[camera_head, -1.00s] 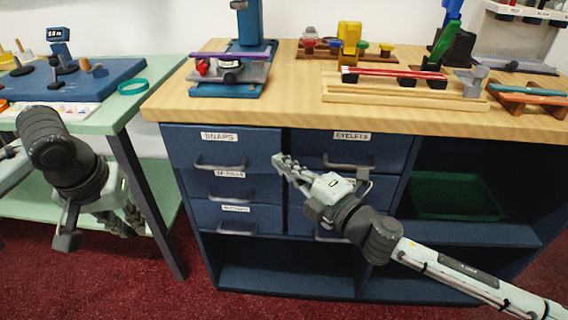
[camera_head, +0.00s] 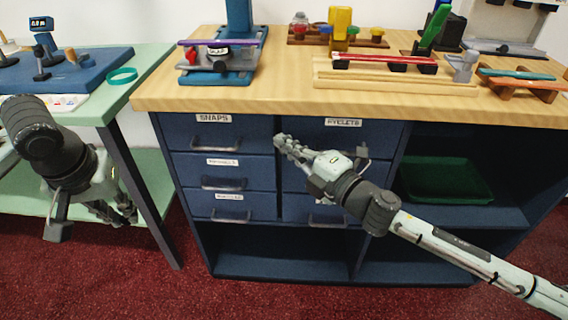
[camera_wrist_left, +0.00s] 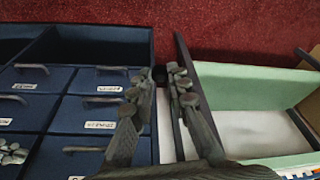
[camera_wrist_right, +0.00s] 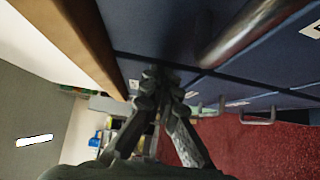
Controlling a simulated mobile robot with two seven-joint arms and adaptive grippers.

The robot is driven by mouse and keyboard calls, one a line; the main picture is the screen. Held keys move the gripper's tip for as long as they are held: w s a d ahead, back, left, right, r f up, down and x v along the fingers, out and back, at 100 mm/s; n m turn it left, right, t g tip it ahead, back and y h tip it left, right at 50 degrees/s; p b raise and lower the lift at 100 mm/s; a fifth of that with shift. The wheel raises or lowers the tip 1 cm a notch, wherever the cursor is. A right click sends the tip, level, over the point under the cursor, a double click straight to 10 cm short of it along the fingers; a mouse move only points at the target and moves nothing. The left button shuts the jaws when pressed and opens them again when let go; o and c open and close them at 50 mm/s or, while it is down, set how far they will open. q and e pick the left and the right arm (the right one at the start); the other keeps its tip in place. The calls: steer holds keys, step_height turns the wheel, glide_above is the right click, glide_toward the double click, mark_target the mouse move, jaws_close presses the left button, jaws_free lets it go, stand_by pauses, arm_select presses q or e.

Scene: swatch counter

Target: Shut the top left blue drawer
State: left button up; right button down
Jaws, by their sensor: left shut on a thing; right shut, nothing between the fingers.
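The top left blue drawer (camera_head: 240,133), labelled SNAPS, has a bar handle and looks flush with the cabinet front. It also shows near the bottom of the left wrist view (camera_wrist_left: 110,157). My right gripper (camera_head: 281,139) is shut and empty, with its fingertips at the drawer's right edge, beside the EYELETS drawer (camera_head: 340,136). Contact cannot be told. A handle (camera_wrist_right: 240,30) shows close up in the right wrist view. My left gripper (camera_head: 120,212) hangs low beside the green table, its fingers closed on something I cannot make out.
The wooden counter (camera_head: 290,90) overhangs the drawers and carries several tools. The green table (camera_head: 140,68) stands at left; its dark leg (camera_head: 150,205) is close to my left gripper. Open shelves hold a green tray (camera_head: 445,180). Red floor is clear in front.

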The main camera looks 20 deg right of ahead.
steer(key=v, duration=1)
steer(key=shift+s, duration=0.3)
steer(key=shift+a, duration=0.1)
